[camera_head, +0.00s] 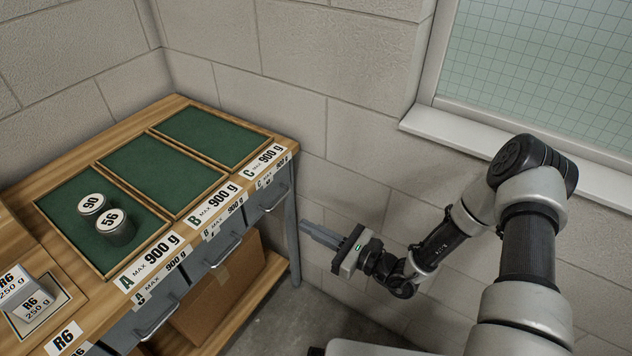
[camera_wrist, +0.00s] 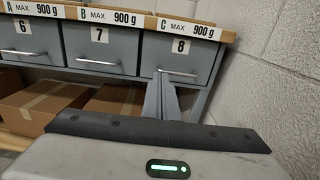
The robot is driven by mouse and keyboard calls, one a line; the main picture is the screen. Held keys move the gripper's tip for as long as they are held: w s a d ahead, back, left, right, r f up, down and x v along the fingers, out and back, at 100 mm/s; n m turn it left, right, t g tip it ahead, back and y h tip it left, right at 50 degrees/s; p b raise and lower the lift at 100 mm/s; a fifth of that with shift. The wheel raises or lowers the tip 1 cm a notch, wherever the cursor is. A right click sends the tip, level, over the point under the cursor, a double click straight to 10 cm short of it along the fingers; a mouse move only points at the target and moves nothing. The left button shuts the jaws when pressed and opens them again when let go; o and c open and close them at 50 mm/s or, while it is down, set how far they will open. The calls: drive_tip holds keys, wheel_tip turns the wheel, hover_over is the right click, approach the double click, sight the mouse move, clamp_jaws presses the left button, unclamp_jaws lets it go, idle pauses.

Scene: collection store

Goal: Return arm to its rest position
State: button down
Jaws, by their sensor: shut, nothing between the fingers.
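My arm is bent in front of the wall on the right in the head view, clear of the bench. My gripper (camera_head: 318,234) is shut and empty. It points left toward the bench's right end, over the floor. In the wrist view my gripper (camera_wrist: 168,98) shows its closed fingers in front of the drawer and leg at the bench's right end. I cannot tell from these views whether they touch anything.
The wooden bench (camera_head: 88,316) holds green trays A (camera_head: 75,237), B (camera_head: 160,171) and C (camera_head: 213,133). Two cylinders marked 90 (camera_head: 92,204) and 56 (camera_head: 112,221) stand in tray A. Drawers (camera_wrist: 186,62) and cardboard boxes (camera_wrist: 48,100) are below. A window sill (camera_head: 480,136) is near my arm.

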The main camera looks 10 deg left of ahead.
drive_tip(key=s+d+r+n+g+h, duration=0.2)
drive_tip(key=s+r+n+g, duration=0.25)
drive_tip(key=r+n, duration=0.3)
drive_tip(key=s+d+r+n+g+h, duration=0.2)
drive_tip(key=s+r+n+g, duration=0.25)
drive_tip(key=r+n, duration=0.3)
drive_tip(key=s+d+r+n+t+h, duration=0.4)
drive_tip(key=d+r+h, duration=0.2)
drive_tip(key=d+r, duration=0.4)
drive_tip(key=s+d+r+n+t+h, duration=0.3)
drive_tip(key=s+d+r+t+h, duration=0.15)
drive_tip(key=d+r+h, duration=0.5)
wheel_tip(320, 180, up, 15)
drive_tip(key=d+y+p, duration=0.2)
drive_tip(key=y+p, duration=0.1)
drive_tip(key=p, duration=1.3)
drive_tip(key=shift+s+g+p, duration=0.2)
drive_tip(key=shift+g+p, duration=0.15)
